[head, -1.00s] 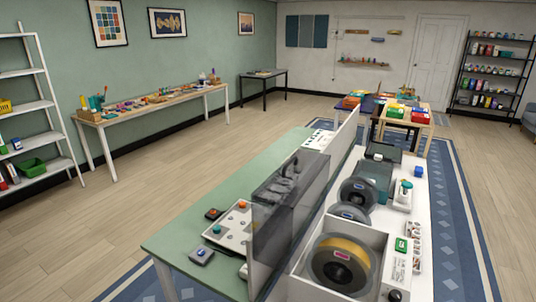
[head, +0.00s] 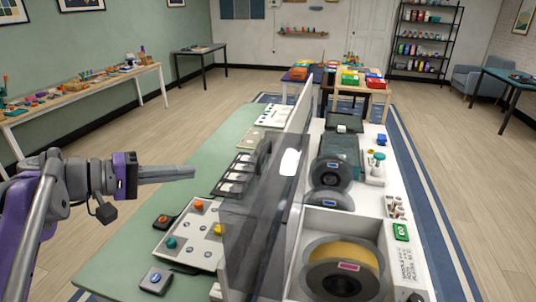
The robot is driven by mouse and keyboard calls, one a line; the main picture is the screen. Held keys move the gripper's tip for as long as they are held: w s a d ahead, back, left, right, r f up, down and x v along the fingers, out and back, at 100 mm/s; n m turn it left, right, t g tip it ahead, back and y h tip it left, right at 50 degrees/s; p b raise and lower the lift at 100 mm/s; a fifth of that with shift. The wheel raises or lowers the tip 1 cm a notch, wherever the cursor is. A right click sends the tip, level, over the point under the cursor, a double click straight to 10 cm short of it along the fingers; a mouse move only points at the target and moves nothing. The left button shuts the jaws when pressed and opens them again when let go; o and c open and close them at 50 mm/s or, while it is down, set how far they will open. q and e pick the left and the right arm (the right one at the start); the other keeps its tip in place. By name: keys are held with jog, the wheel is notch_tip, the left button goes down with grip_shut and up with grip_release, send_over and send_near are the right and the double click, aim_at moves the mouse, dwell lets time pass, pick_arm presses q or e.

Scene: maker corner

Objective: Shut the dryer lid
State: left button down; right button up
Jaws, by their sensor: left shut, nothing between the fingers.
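The dryer is a white open box (head: 388,262) at the near right of the workbench, with text on its right side. A spool with yellow filament (head: 345,255) lies inside it. A smoky see-through panel (head: 258,225), apparently the dryer lid, stands raised along the box's left side, with a white patch, possibly a handle, near its upper right edge. My left gripper (head: 190,172) is shut and empty, pointing right, to the left of the panel and apart from it in the picture. My right gripper is not in view.
A green table (head: 120,262) left of the panel holds a button board (head: 192,236) and small switch boxes. Dark spools (head: 333,170) and a small white device (head: 376,172) stand behind the dryer.

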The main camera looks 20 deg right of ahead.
aim_at(247, 164)
pick_arm(q)
jog(key=shift+h, duration=0.8)
jog(key=r+x, duration=0.1)
jog(key=x, duration=0.3)
jog(key=r+x, duration=0.1)
jog(key=x, duration=0.4)
jog(key=r+x, duration=0.1)
jog(key=x, duration=0.3)
jog(key=shift+s+d+b, duration=0.3)
jog(key=shift+s+d, duration=0.05)
jog(key=shift+d, duration=0.35)
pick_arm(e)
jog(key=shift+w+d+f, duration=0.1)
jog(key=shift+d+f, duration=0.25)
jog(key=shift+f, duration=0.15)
pick_arm(q)
jog(key=shift+r, duration=0.1)
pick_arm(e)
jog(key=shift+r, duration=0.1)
